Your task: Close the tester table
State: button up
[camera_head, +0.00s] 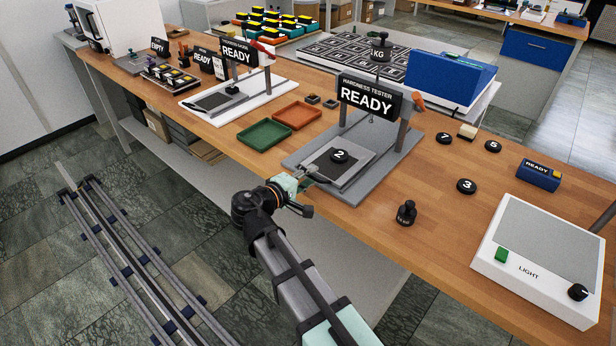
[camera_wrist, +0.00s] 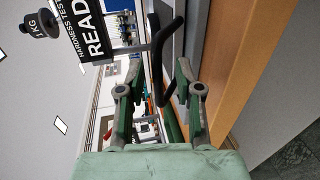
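The hardness tester (camera_head: 372,98) is a grey frame with a READY sign. Its dark sliding table (camera_head: 325,163) sits toward the front of the grey base (camera_head: 385,168), with a black puck marked 2 (camera_head: 339,155) on top. My gripper (camera_head: 302,178) is at the table's front left edge. In the wrist view, my gripper (camera_wrist: 160,75) has its two green-grey fingers apart. A dark bent handle (camera_wrist: 158,45) shows in and just beyond the gap between them. I cannot tell whether either finger touches it. In the head view the handle is mostly hidden by my gripper.
Green (camera_head: 264,135) and red (camera_head: 298,115) trays lie left of the tester. A black weight (camera_head: 406,212), several numbered pucks and a white light box (camera_head: 537,260) are to the right. A second tester (camera_head: 240,95) stands further left. The table's front edge runs below my gripper.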

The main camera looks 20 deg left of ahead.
jog(key=shift+s, duration=0.1)
jog(key=v, duration=1.1)
jog(key=shift+s, duration=0.35)
jog(key=shift+a, duration=0.1)
notch_tip(320, 180, down, 13)
jog(key=s+d+g+y, duration=0.1)
jog(key=d+g, duration=0.2)
jog(key=g, duration=0.2)
jog(key=d+f+m+g+h, duration=0.1)
jog(key=d+f+m+g, duration=0.45)
jog(key=d+f, duration=1.4)
jog(key=s+d+f+m+g, duration=0.3)
jog(key=s+d+f+g, duration=0.4)
jog(key=d+f, duration=0.5)
jog(key=s+d+f+m+g+y, duration=0.2)
jog(key=s+d+f+m, duration=0.1)
jog(key=s+d, duration=0.4)
jog(key=s+d+f+m+g+y, duration=0.2)
jog(key=s+d+f+m, duration=0.1)
jog(key=s+d, duration=0.5)
jog(key=shift+s+f+p, duration=0.4)
jog(key=shift+s+p, duration=0.05)
jog(key=shift+s, duration=0.5)
